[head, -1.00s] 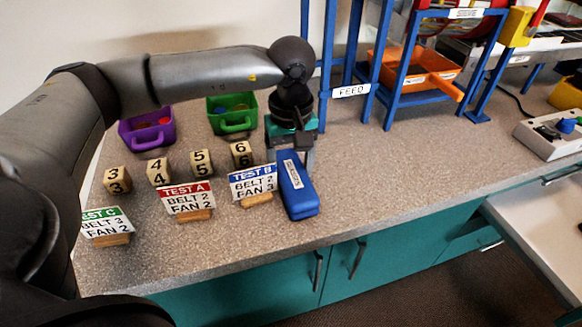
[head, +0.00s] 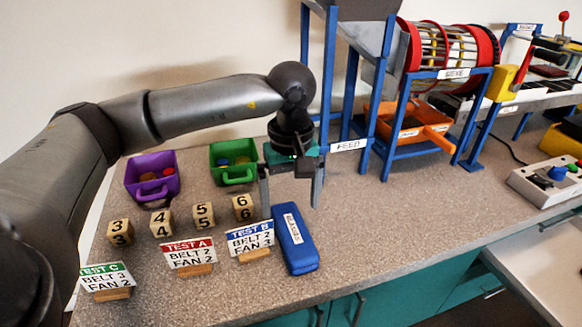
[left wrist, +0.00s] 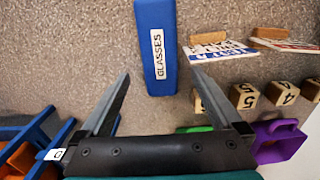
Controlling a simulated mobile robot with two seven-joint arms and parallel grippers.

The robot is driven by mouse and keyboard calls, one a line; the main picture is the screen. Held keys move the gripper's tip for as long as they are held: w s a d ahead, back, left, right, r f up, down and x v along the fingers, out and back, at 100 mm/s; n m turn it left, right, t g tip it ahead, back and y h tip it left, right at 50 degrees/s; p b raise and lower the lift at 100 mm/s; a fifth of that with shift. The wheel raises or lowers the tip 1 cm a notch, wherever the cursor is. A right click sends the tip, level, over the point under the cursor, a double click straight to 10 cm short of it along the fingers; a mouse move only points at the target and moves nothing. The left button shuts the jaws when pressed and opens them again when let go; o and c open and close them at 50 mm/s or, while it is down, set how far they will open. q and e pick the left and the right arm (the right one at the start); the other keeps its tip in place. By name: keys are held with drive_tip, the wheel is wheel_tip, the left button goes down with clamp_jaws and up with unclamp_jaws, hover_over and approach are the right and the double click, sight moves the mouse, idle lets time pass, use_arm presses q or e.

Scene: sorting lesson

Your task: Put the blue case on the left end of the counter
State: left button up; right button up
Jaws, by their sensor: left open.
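The blue case (head: 294,240), labelled GLASSES, lies flat on the counter (head: 400,225), right of the TEST B card. My left gripper (head: 291,203) is open and empty above the case's far end, its fingers spread wide. In the left wrist view the case (left wrist: 155,20) points away from the gripper (left wrist: 160,82), with its near end between the fingers in the picture and no finger visibly touching it. The counter's left end (head: 97,240) is partly hidden by my left arm. My right gripper is not in view.
TEST C (head: 106,278), TEST A (head: 188,254) and TEST B (head: 250,238) cards and several numbered blocks (head: 161,223) stand left of the case. Purple (head: 152,178) and green (head: 233,162) bins are behind. The blue FEED frame (head: 330,90) rises at right. Counter right of the case is clear.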

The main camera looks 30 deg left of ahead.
sight(291, 223)
use_arm(q)
wheel_tip(291, 223, up, 6)
drive_tip(key=p, duration=0.1)
drive_tip(key=shift+p, duration=0.4)
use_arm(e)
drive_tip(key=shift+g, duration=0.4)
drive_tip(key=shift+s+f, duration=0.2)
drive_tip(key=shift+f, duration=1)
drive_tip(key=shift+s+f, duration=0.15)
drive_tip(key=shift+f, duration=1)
